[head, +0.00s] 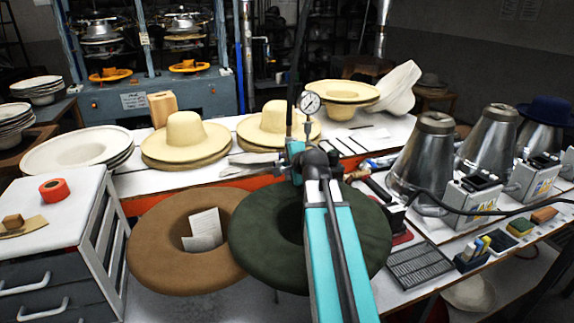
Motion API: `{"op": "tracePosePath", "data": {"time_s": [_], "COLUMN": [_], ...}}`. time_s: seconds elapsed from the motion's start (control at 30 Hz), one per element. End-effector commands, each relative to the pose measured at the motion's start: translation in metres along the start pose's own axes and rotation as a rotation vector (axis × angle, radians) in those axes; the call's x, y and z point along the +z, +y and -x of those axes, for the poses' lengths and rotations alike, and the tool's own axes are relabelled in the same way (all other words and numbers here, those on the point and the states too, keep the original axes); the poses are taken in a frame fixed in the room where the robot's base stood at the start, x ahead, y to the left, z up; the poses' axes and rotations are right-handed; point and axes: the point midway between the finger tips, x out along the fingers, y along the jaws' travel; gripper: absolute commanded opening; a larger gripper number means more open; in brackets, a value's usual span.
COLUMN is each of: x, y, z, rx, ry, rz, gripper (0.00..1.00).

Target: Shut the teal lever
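A small teal piece (295,149), which looks like the teal lever, shows at the foot of a dark upright pipe (290,115), below and left of a round white pressure gauge (310,102). My teal and grey arm reaches up from the bottom of the head view and ends close beside it. My gripper (298,167) is at the arm's far end, small and dark against the pipe. I cannot tell whether it touches the lever or whether its fingers are open. My wrist hides part of the pipe and lever, so the lever's angle is unclear.
Straw hats (187,130) stand behind. Metal cones (425,150), grey boxes (473,195) and a black cable (440,208) crowd the right. A white cabinet (60,215) stands left.

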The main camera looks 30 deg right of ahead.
Motion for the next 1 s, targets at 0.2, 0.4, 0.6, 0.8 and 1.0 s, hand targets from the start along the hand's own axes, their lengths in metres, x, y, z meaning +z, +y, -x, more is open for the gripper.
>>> {"op": "tracePosePath", "data": {"time_s": [0.2, 0.4, 0.6, 0.8, 1.0], "x": [-0.001, -0.002, -0.002, -0.002, -0.002], "y": [0.0, 0.001, 0.001, 0.002, 0.003], "z": [0.001, 0.008, 0.028, 0.055, 0.067], "rx": [0.0, -0.001, -0.001, -0.002, -0.002], "ry": [0.003, 0.003, 0.004, 0.004, 0.004], "rz": [0.001, 0.001, 0.001, 0.0, 0.001], "gripper": [0.33, 0.33, 0.33, 0.33, 0.33]}}
